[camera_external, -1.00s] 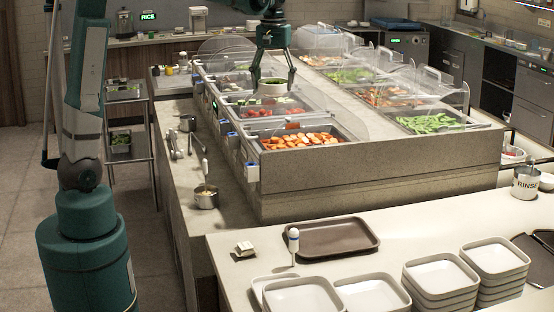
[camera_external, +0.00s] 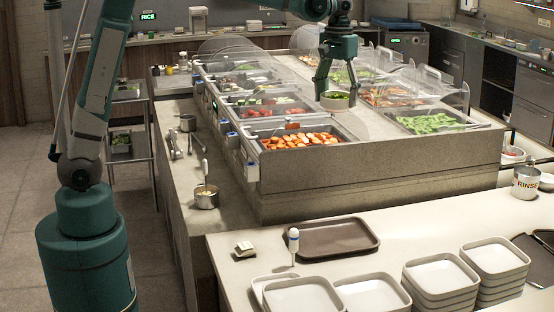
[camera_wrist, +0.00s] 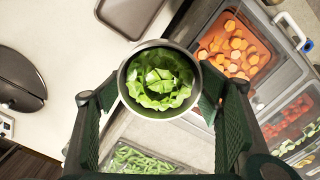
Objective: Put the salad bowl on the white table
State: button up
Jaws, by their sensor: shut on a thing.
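The salad bowl (camera_external: 335,101) is small and round, with green leaves in it. In the external view it hangs above the salad bar, over the strip between the two rows of food pans. My gripper (camera_external: 335,92) is shut on it from above. In the wrist view the bowl (camera_wrist: 159,80) sits level between the two fingertips of my gripper (camera_wrist: 160,88), with the leaves inside it. The white table (camera_external: 400,228) is the pale counter in front of the salad bar. Part of it also shows at the upper left of the wrist view (camera_wrist: 60,50).
Clear sneeze guards (camera_external: 440,88) rise beside the food pans.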

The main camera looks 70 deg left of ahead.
jog(key=w+d+m, duration=0.2)
jog(key=w+d, duration=0.1)
jog(key=d, duration=0.6)
jog(key=w+d+m, duration=0.1)
jog(key=w+d, duration=0.1)
jog(key=d, duration=0.7)
jog(key=m, duration=0.4)
send_over(395, 270)
notch_tip(395, 270, down, 28)
jog(key=shift+r+p, duration=0.25)
jog(key=shift+p, duration=0.15)
jog(key=shift+f, duration=0.15)
jog(key=shift+f, duration=3)
jog(key=shift+f, duration=1.85)
jog(key=shift+f+b, duration=0.2)
jog(key=shift+b, duration=0.25)
